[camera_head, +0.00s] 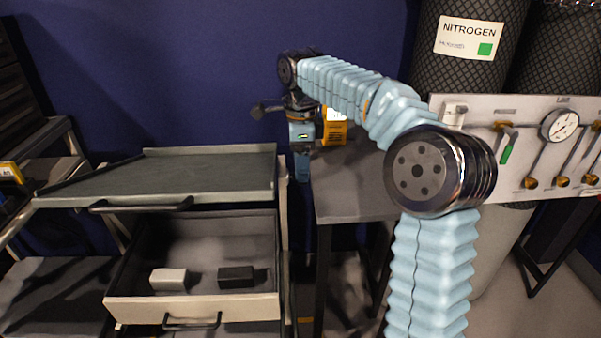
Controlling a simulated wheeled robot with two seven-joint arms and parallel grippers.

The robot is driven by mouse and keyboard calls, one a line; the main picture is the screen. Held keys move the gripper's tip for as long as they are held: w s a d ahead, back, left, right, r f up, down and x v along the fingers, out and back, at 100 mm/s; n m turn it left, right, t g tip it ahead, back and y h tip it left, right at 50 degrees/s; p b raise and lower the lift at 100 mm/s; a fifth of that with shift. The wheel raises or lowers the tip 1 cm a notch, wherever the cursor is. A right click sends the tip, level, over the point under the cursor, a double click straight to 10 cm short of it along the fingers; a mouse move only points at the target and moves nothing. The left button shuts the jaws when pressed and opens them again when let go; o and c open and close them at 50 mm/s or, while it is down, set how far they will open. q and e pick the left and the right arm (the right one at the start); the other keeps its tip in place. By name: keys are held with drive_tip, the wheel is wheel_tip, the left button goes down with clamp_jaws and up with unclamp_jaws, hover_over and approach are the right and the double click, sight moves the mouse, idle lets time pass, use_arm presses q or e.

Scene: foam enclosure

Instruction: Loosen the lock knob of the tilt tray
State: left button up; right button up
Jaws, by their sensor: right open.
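A grey tray-like top (170,175) sits on the cart at the left and looks slightly slanted. I cannot make out its lock knob for certain. My right arm comes in from the right, and my right gripper (302,165) hangs pointing down just beyond the tray's right edge. It is open and looks empty, though its fingertips are small and hard to make out. I cannot tell whether it touches anything. My left gripper is not in view.
Below the tray an open drawer (190,307) holds a light block (168,279) and a dark block (236,276). A yellow box (334,132) stands on the dark table (345,190) behind my right gripper. A gauge panel (515,170) and nitrogen cylinder (450,75) stand at the right.

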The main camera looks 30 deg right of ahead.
drive_tip(key=shift+f, duration=1.5)
